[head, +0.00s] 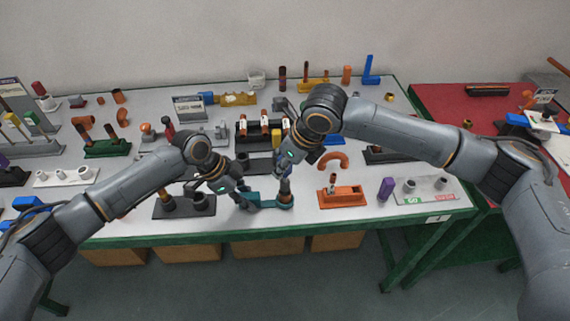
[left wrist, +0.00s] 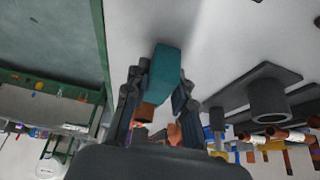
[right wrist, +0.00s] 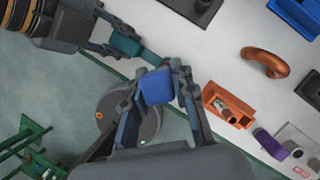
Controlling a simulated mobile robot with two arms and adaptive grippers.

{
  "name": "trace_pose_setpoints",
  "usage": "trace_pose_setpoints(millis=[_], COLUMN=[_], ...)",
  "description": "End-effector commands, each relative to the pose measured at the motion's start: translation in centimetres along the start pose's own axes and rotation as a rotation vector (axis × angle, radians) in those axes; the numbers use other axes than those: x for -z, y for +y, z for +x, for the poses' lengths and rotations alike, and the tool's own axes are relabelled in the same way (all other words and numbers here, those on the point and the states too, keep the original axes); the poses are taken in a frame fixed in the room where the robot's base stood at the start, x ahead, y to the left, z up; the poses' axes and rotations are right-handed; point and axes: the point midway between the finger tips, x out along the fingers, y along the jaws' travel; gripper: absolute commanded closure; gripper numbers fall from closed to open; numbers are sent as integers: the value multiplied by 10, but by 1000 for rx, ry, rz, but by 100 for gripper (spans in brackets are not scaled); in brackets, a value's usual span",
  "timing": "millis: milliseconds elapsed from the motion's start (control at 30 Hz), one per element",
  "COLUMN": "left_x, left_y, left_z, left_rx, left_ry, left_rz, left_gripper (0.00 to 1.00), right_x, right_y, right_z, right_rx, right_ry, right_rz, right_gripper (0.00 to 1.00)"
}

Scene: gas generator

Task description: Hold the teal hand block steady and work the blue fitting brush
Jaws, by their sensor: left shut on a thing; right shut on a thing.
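The teal hand block (head: 268,199) is at the front edge of the table. My left gripper (head: 245,201) is shut on its left end. In the left wrist view, the teal block (left wrist: 164,70) sits between the fingers, with a copper-brown part (left wrist: 144,113) beyond it. My right gripper (head: 286,174) is above the block's right end, pointing down. It is shut on the blue fitting brush, whose blue handle (right wrist: 157,86) shows between the fingers in the right wrist view. The brush's working end is hidden there, so I cannot tell how far it sits in a fitting.
An orange holder (head: 342,196) stands to the right, with a purple block (head: 386,189) beside it. A dark base with cups (head: 184,206) is to the left. An orange elbow pipe (head: 333,160) lies behind. The table's green front edge (head: 330,219) is close to both grippers.

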Motion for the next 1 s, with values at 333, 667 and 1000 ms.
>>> trace_pose_setpoints(millis=[333,667,1000], left_x=[0,0,0], left_y=[0,0,0], left_z=[0,0,0], left_rx=[0,0,0], left_ry=[-1,-1,-1], left_rz=[0,0,0], left_gripper=[100,100,100], right_x=[1,4,8], right_y=[0,0,0], right_z=[2,11,20], right_rx=[0,-1,0], right_ry=[0,0,1], right_rz=[0,0,0], right_gripper=[97,97,97])
